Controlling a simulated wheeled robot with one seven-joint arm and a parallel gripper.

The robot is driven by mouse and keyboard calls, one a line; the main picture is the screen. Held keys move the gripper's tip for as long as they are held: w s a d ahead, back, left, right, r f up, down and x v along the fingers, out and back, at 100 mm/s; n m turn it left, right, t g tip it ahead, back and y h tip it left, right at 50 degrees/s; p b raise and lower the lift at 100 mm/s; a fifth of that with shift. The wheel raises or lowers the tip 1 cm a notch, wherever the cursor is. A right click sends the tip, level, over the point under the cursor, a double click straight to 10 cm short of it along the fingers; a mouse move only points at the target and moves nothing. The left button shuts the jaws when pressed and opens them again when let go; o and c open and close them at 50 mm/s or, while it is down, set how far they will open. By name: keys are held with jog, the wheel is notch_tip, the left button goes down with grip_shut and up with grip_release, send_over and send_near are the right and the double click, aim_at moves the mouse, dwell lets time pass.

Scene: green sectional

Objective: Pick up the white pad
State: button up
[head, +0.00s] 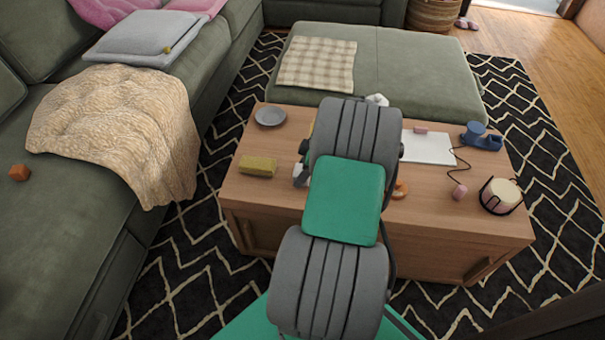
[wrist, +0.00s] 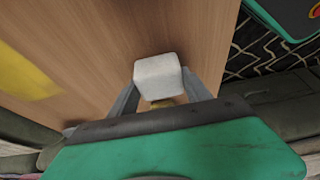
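The white pad (wrist: 158,72), a small pale block with rounded edges, is between the two fingers of my gripper (wrist: 160,86) in the wrist view. The fingers touch its left and right sides, and the gripper looks shut on it. In the head view a small whitish piece (head: 300,173) shows just left of my arm, over the wooden table (head: 480,232); my arm hides most of the gripper there. I cannot tell whether the pad is clear of the tabletop.
A yellow sponge (head: 258,166) and a grey plate (head: 270,117) are on the table's left. A white sheet (head: 430,148), a blue tape dispenser (head: 482,138), a pink piece (head: 459,192) and a round caged object (head: 500,196) are right. A blurred yellow thing (wrist: 25,75) shows in the wrist view.

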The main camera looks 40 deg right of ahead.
aim_at(298, 170)
jog(key=c, duration=1)
jog(key=shift+r, duration=0.1)
jog(key=shift+r+p, duration=0.3)
jog(key=shift+r, duration=0.05)
notch_tip(298, 170, up, 3)
jog(key=shift+f+p, duration=0.1)
jog(key=shift+p, duration=0.7)
jog(key=s+a+r+p, duration=0.1)
jog(key=s+a+r, duration=0.2)
jog(key=s+a+r+p, duration=0.2)
jog(key=s+r, duration=0.1)
jog(key=s, duration=0.1)
jog(key=s+a+r+p, duration=0.1)
jog(key=s+a+r, duration=0.2)
jog(key=s, duration=0.1)
jog(key=shift+a+r+p, duration=0.15)
jog(key=shift+a+p, duration=0.15)
jog(key=shift+p, duration=0.1)
